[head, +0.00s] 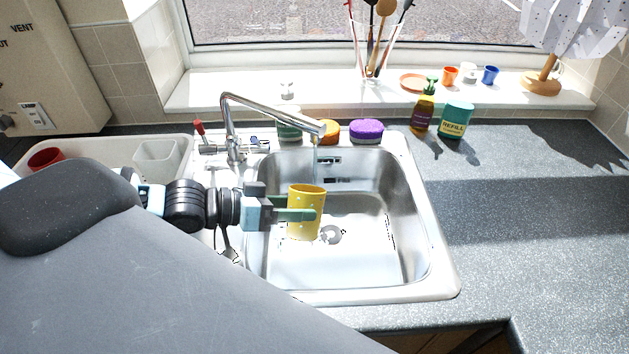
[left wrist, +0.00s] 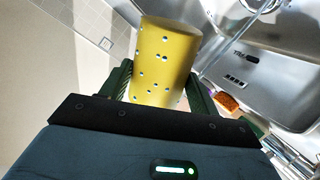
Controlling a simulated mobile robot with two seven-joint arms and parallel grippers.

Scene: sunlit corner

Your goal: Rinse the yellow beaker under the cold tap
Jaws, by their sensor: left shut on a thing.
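The yellow beaker (head: 306,222) is upright over the sink (head: 345,270), its open top up. My left gripper (head: 300,214) is shut on it from the left. The left wrist view shows the beaker (left wrist: 165,65) between the green fingers, with several small drops or spots on its side. The chrome tap (head: 270,107) arches over the sink, its spout end above the beaker. A thin stream of water (head: 315,155) falls from the spout toward the beaker's top; whether it enters is hard to tell. A blue mark (head: 254,139) and a red-topped lever (head: 199,129) show at the tap's base.
A purple sponge (head: 366,130) and an orange item (head: 329,131) lie behind the sink. A soap bottle (head: 423,110) and a refill tub (head: 456,120) stand at back right. A white tub (head: 185,160) is at left. The right worktop (head: 530,220) is clear.

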